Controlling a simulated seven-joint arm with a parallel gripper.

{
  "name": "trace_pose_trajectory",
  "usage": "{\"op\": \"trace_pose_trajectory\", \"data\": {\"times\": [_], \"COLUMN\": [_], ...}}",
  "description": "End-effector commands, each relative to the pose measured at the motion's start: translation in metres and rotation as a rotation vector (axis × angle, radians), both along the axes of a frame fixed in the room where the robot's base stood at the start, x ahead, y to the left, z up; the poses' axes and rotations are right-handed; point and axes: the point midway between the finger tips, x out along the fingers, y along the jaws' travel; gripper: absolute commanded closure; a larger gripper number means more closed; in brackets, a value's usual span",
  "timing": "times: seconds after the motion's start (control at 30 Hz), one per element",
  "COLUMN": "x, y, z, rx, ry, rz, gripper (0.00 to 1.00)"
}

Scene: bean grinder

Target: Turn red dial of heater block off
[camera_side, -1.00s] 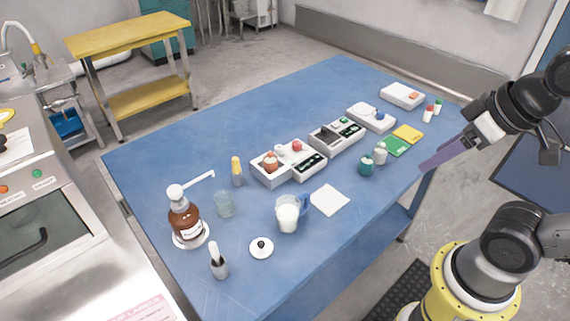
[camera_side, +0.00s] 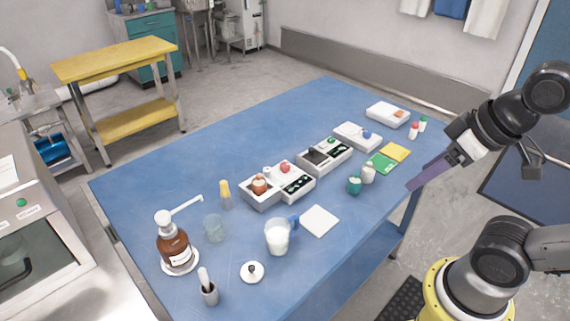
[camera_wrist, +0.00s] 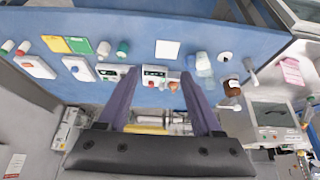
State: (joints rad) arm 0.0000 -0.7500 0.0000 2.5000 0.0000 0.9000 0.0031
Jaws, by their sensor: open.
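Small white devices stand in a row on the blue table (camera_side: 190,140). One has a red knob (camera_side: 285,168) on top and a dark front panel with small buttons (camera_side: 297,186); its red part also shows in the wrist view (camera_wrist: 150,86). Its neighbour, a white block (camera_side: 324,154), has a dark top and a green knob (camera_side: 331,141). I cannot tell which one is the heater block, nor the dial's setting. My gripper (camera_side: 411,187) has long purple fingers, is open and empty, and hangs by the table's right edge, away from the devices. Both fingers (camera_wrist: 160,75) show in the wrist view.
A white device with a blue knob (camera_side: 357,136) and one with an orange patch (camera_side: 388,114) stand farther back. The table's back left is clear.

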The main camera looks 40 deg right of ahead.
Motion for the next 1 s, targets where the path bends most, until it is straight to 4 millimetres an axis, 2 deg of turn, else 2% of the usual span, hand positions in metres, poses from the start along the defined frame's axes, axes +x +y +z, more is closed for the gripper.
{"op": "trace_pose_trajectory", "data": {"times": [0.2,0.33,0.47,0.67,0.8,1.0], "x": [-0.003,0.008,0.031,0.081,0.129,0.207], "y": [0.000,0.000,0.000,-0.001,-0.003,-0.006], "z": [0.002,0.029,0.058,0.095,0.111,0.111], "rx": [0.066,0.146,0.226,0.328,0.388,0.442], "ry": [0.015,-0.012,-0.004,0.034,0.078,0.146], "rz": [-0.125,-0.269,-0.422,-0.647,-0.815,-1.037], "gripper": [0.33,0.33,0.33,0.33,0.33,0.33]}}
